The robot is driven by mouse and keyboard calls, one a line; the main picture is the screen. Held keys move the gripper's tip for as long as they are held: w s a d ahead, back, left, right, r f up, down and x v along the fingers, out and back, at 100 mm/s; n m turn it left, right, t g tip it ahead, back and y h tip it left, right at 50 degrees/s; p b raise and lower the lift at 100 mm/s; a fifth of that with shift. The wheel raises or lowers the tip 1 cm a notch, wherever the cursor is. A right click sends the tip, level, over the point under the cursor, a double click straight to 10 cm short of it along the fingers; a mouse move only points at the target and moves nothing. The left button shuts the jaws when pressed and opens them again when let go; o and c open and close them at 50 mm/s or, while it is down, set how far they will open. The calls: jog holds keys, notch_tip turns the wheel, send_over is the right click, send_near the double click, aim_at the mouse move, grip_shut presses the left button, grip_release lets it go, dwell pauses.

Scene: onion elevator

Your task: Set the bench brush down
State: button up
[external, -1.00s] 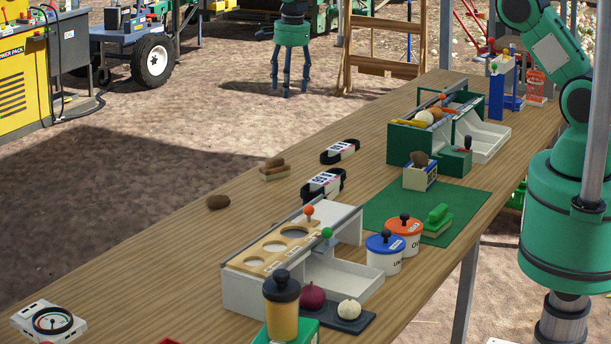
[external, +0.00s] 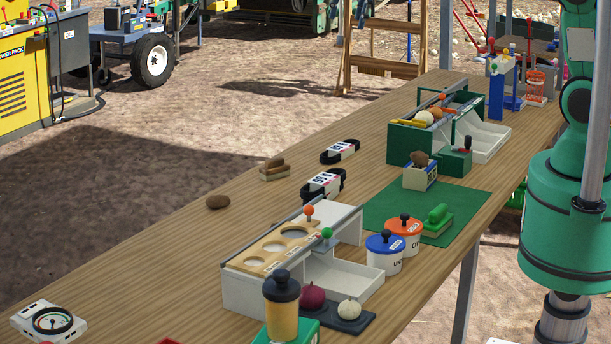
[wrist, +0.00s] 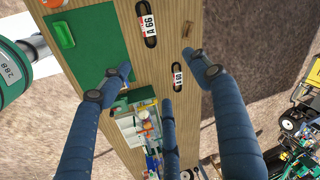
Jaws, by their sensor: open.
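The bench brush, with a green handle and a tan lower part, rests on the green mat (external: 385,207) near the bench's right edge (external: 437,218). In the wrist view the brush (wrist: 62,35) lies at the upper left on the mat (wrist: 105,45), apart from my fingers. My gripper (wrist: 162,78) is open and empty, its blue fingers spread high over the wooden bench. The gripper is out of the external view, where only my green arm shows at the right.
Blue-lidded (external: 384,252) and orange-lidded (external: 403,235) tubs stand close to the brush. A small box with a brown lump (external: 419,176) and a green sorter (external: 408,143) stand behind it. A white sorter (external: 245,290) is in front.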

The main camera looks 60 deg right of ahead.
jog(key=s+a+r+n+t, duration=0.1)
jog(key=s+r+n, duration=0.2)
jog(key=s, duration=0.7)
jog(key=s+r+n+t, duration=0.1)
jog(key=s+r+n, duration=0.2)
jog(key=s, duration=0.7)
jog(key=s+f+n, duration=0.1)
jog(key=s+n, duration=0.1)
jog(key=s, duration=0.6)
jog(key=s+f+n, duration=0.2)
jog(key=s+n, duration=0.1)
jog(key=s, duration=0.5)
jog(key=shift+s+a+f+t, duration=0.2)
jog(key=shift+a+f+t, duration=0.1)
jog(key=shift+a+t, duration=0.15)
notch_tip(320, 180, down, 5)
jog(key=b, duration=0.4)
jog(key=shift+r+b, duration=0.2)
jog(key=shift+b, duration=0.1)
